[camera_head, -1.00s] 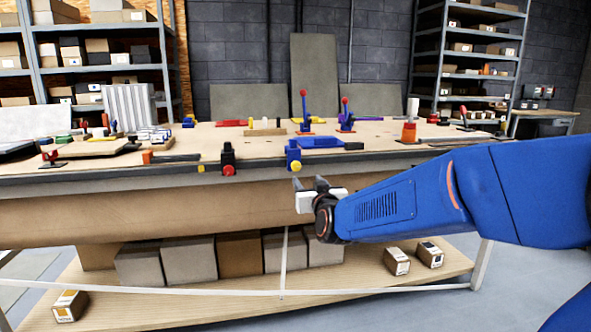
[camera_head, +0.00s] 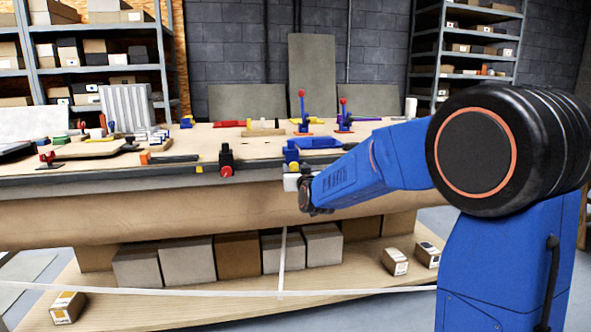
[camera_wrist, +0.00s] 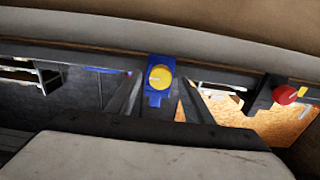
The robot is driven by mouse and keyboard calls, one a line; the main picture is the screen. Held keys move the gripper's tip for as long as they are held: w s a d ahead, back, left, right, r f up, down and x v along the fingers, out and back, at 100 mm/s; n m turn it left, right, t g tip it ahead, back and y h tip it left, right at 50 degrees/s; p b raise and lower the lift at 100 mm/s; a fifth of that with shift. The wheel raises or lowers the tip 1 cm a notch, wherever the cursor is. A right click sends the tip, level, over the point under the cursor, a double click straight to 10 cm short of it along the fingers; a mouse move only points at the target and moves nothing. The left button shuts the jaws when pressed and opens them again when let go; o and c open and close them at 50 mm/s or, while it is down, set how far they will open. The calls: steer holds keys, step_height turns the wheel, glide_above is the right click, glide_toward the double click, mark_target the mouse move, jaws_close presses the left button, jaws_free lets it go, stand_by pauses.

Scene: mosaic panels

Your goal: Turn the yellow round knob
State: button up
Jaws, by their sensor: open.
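The yellow round knob (camera_wrist: 160,77) sits on the front of a blue block (camera_wrist: 157,99) in the wrist view, with a pale mark across its face. My gripper (camera_wrist: 160,88) is open, with one finger on each side of the knob and block in that view. Whether the fingers touch the knob cannot be told. In the head view the blue block (camera_head: 291,153) is at the bench's front edge. My gripper (camera_head: 292,180) is right in front of and just below it, largely covering the knob.
A red knob on a black block (camera_head: 226,170) is to the left along the bench edge (camera_head: 120,182). A small yellow piece (camera_head: 199,169) is on the edge beside it. Levers (camera_head: 302,110) and other parts stand farther back. Boxes (camera_head: 186,262) fill the lower shelf.

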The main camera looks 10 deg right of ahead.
steer(key=shift+w, duration=0.4)
steer(key=c, duration=1)
